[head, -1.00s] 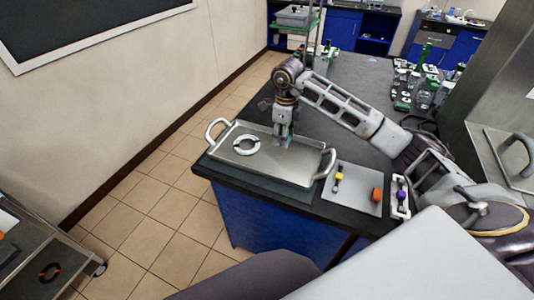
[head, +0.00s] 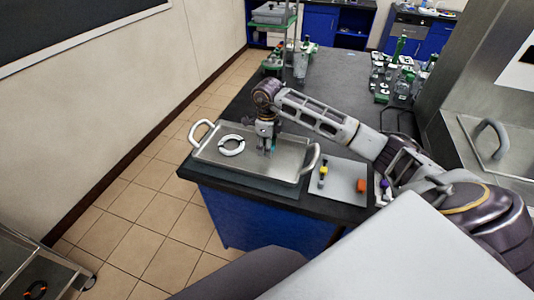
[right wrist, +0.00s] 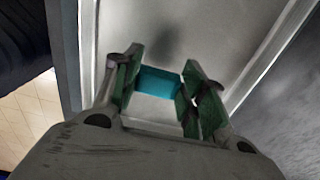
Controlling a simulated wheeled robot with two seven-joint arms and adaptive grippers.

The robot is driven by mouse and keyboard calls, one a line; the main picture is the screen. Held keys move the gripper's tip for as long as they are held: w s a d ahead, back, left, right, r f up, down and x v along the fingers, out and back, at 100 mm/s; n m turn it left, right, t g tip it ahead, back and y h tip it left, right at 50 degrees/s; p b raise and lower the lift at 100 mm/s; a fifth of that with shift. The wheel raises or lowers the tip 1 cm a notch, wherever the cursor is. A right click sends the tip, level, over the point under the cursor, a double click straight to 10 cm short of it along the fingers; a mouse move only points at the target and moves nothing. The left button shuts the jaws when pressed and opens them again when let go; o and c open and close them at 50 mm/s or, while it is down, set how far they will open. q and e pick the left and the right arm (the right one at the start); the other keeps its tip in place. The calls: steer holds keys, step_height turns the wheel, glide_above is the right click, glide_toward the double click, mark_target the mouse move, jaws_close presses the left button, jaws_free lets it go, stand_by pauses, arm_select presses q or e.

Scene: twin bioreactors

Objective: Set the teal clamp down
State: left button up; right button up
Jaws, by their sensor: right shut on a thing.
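The teal clamp (right wrist: 158,82) shows as a teal block between the green-padded fingers of my right gripper (right wrist: 160,88) in the right wrist view. In the head view my right gripper (head: 267,151) points down over the right half of the metal tray (head: 287,160), shut on the clamp, of which only a small teal patch shows. Whether the clamp touches the tray floor I cannot tell. A white ring-shaped part (head: 231,145) lies in the tray, left of the gripper. My left gripper is not in view.
A grey plate (head: 341,180) right of the tray carries a yellow-and-black piece (head: 323,171) and an orange piece (head: 361,186). A purple piece (head: 384,184) lies beside it. Green-capped glassware (head: 400,75) stands at the back right. The tray floor around the gripper looks clear.

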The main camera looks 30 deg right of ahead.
steer(key=shift+f, duration=0.1)
steer(key=shift+f, duration=1.5)
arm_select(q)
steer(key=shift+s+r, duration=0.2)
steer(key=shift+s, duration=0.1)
arm_select(e)
steer(key=shift+f, duration=0.25)
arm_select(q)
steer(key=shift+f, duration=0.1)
arm_select(e)
steer(key=shift+f, duration=0.1)
steer(key=o, duration=0.7)
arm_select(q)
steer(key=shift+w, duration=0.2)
arm_select(e)
steer(key=shift+o, duration=0.2)
